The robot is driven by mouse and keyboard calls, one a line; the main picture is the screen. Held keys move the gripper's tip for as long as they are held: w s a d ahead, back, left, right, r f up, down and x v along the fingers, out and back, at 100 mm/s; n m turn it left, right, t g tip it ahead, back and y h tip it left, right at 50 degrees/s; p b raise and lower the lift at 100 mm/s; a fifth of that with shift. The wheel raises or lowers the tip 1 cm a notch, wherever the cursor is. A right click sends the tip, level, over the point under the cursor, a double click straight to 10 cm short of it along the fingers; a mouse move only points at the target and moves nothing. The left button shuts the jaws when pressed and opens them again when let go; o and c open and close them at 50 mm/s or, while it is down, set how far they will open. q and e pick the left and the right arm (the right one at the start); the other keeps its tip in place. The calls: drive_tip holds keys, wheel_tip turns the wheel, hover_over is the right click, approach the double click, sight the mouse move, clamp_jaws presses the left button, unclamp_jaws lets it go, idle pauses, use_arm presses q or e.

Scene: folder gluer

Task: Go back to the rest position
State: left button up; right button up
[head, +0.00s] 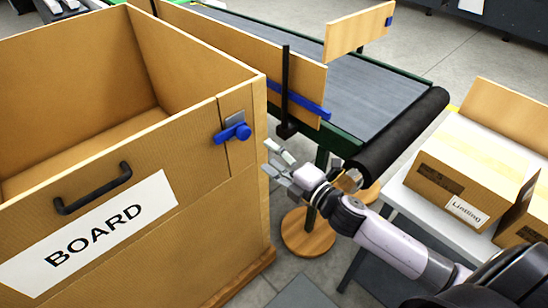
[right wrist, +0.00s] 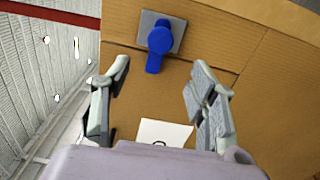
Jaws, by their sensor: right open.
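My right gripper (head: 275,163) is open and empty in the head view, just in front of the right part of a large box marked BOARD. In the right wrist view its two fingers (right wrist: 158,95) are spread apart with nothing between them. A blue latch (head: 236,131) on a grey plate sits on the box's front near its right corner. In the right wrist view the blue latch (right wrist: 160,40) is ahead of the fingers, apart from them. My left gripper is in neither view.
The open BOARD box (head: 225,165) fills the left, with a black handle (head: 92,188) on its front. A conveyor (head: 350,90) with a black end roller (head: 400,135) lies behind my right arm. A carton (head: 445,190) stands on a white table at right. A round wooden base (head: 307,235) is below.

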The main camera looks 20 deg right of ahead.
drive_tip(key=shift+f, duration=0.1)
idle(0.4)
drive_tip(key=d+f+m+g+h+b, duration=0.1)
drive_tip(key=d+f+m+g+h, duration=0.15)
drive_tip(key=f, duration=0.75)
drive_tip(key=d+f+m+g+h, duration=0.15)
drive_tip(key=d+f+m, duration=0.25)
drive_tip(key=f, duration=0.6)
drive_tip(key=s+d+f+m+g+h, duration=0.1)
drive_tip(key=s+f+m, duration=0.1)
drive_tip(key=s+f, duration=0.5)
drive_tip(key=s+d+f+m+g+h, duration=0.1)
drive_tip(key=s+d+f+m+g, duration=0.15)
drive_tip(key=f, duration=0.75)
drive_tip(key=s+a+f+m+g+b, duration=0.1)
drive_tip(key=s+a+f+m+g, duration=0.2)
drive_tip(key=s+f, duration=1.05)
drive_tip(key=s+a+f+m+g, duration=0.1)
drive_tip(key=s+f+m, duration=0.1)
drive_tip(key=s, duration=0.5)
drive_tip(key=s+a+f+m+g, duration=0.2)
drive_tip(key=s+f, duration=0.3)
drive_tip(key=s, duration=0.2)
drive_tip(key=s+a+f+m+g+b, duration=0.1)
drive_tip(key=s+f+g, duration=0.1)
drive_tip(key=s, duration=0.5)
drive_tip(key=shift+s+a+f+m, duration=0.15)
drive_tip(key=shift+s+f+m, duration=0.25)
drive_tip(key=shift+f, duration=0.3)
drive_tip(key=shift+g, duration=0.25)
